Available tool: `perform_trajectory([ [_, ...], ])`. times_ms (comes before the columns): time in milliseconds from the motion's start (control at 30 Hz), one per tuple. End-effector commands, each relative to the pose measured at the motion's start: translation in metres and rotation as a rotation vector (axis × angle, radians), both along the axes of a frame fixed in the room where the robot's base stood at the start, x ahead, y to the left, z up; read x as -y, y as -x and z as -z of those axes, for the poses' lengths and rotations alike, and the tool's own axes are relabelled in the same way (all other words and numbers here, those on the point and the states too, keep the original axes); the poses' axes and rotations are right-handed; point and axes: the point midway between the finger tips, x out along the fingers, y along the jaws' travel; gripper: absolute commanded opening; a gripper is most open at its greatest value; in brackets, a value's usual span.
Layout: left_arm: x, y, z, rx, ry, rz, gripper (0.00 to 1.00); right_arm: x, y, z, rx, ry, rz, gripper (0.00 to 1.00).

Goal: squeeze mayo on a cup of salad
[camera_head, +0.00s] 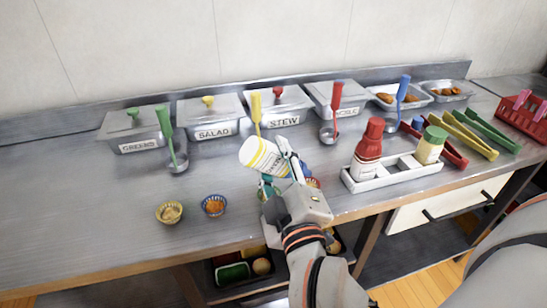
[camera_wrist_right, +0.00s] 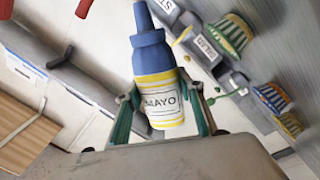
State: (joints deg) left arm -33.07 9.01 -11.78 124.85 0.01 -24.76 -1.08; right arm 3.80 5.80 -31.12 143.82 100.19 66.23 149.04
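My right gripper (camera_head: 285,160) is shut on the mayo bottle (camera_head: 262,157). The bottle is white with yellow bands and a blue cap. It is held above the counter, tilted with its base toward the upper left and its cap toward the lower right. The wrist view shows its MAYO label and blue nozzle (camera_wrist_right: 143,17). A green-striped cup (camera_wrist_right: 232,35) is apart from the bottle at upper right there. A cup with reddish filling (camera_head: 313,183) is partly hidden beside my gripper; I cannot tell which cup holds salad. My left gripper is out of view.
Blue (camera_head: 214,205) and yellow (camera_head: 170,212) cups stand to the left. A white caddy (camera_head: 385,178) holds the ketchup bottle (camera_head: 368,150) and a green-capped bottle (camera_head: 430,147).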

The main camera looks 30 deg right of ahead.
Motion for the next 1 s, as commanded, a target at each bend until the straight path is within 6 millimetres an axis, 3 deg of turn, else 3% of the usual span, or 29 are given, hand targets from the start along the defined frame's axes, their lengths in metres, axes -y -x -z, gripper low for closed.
perform_trajectory([
  [267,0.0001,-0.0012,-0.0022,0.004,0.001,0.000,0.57,0.0006,0.0005,-0.0006,0.001,0.000,0.000,0.33],
  [367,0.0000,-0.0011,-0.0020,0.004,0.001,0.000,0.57,0.0007,0.0003,-0.0005,0.001,0.000,0.001,0.17],
  [1000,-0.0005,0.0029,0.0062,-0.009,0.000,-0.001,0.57,0.0025,-0.0077,-0.0006,0.001,0.000,0.001,0.17],
])
